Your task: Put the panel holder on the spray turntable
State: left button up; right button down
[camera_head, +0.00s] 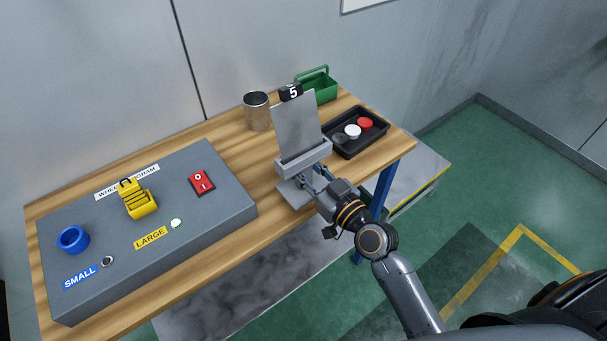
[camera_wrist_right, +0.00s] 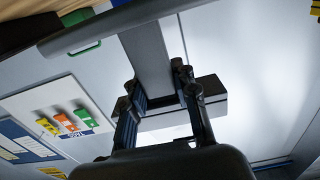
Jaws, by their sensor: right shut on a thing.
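The panel holder (camera_head: 304,160) is a grey bracket on a stem with a flat base. A grey panel (camera_head: 297,125) stands upright in it, with a black tag (camera_head: 291,92) marked 5 at its top. My right gripper (camera_head: 314,180) is shut on the holder's stem, below the bracket. The wrist view shows the fingers (camera_wrist_right: 158,88) on both sides of the grey stem (camera_wrist_right: 146,50). The holder's base is at the table's front edge; whether it touches the wood is unclear. I cannot identify a spray turntable in these views. My left gripper is not in view.
A grey control box (camera_head: 150,260) with a blue ring (camera_head: 73,240), a yellow part (camera_head: 138,200) and a red switch (camera_head: 202,182) fills the wooden table's left.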

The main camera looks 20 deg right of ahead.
aim_at(308, 180)
jog(key=f, duration=0.2)
jog(key=shift+w+f+b, duration=0.3)
jog(key=shift+f, duration=0.35)
jog(key=shift+f, duration=0.2)
jog(key=c, duration=1)
grip_release()
jog(key=shift+c, duration=0.2)
jog(key=b+v, duration=0.4)
jog(key=v, duration=1)
jog(key=shift+a+b, duration=0.2)
jog(key=shift+b, duration=0.2)
